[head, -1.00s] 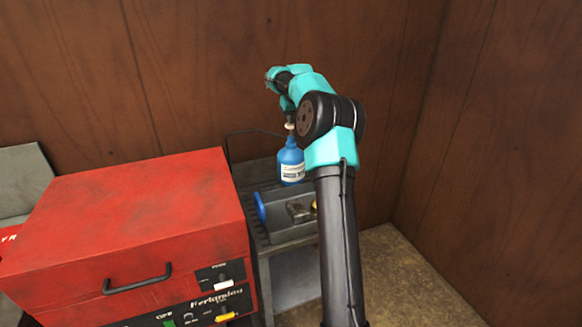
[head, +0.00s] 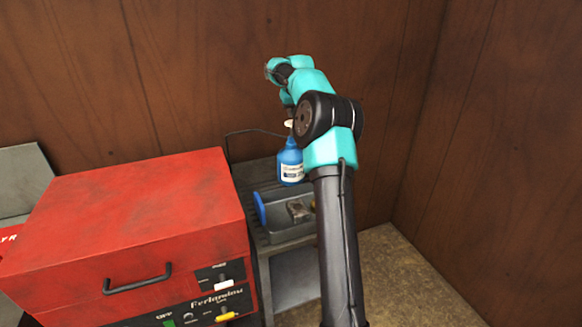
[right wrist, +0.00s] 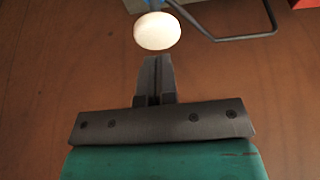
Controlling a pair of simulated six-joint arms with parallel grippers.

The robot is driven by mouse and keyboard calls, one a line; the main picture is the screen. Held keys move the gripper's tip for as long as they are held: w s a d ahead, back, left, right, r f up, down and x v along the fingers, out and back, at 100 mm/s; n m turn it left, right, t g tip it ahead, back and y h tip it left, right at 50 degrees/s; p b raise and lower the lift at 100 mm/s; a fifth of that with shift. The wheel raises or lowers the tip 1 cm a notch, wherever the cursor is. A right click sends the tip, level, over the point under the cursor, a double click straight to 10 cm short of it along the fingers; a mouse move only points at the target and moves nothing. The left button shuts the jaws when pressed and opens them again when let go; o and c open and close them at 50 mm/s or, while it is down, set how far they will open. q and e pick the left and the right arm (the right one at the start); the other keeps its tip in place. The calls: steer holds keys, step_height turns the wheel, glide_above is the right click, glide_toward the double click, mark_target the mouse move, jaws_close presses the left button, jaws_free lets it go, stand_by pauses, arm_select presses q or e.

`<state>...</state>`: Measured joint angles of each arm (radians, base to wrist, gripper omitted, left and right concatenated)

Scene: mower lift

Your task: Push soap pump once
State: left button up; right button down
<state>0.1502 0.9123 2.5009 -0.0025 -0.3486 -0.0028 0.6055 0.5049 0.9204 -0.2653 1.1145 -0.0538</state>
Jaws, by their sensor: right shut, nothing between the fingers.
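The soap pump is a blue bottle (head: 290,164) with a white label, standing upright on the grey cart beside the red box. Its pale pump head (head: 289,123) shows just left of my right arm. In the right wrist view the pump head is a whitish round shape (right wrist: 157,31) just beyond the fingertips. My right gripper (right wrist: 155,60) is shut and empty, with a small gap in the picture between its tips and the pump head. I cannot tell whether they touch. In the head view the arm's wrist hides most of the gripper. My left gripper is not in view.
A red box (head: 130,215) with a black handle stands left of the cart. A grey tray (head: 272,224) with small items and a blue end lies in front of the bottle on the grey cart (head: 248,178). Wooden walls close off the back and right.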

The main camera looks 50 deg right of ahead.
steer(key=shift+r, duration=3)
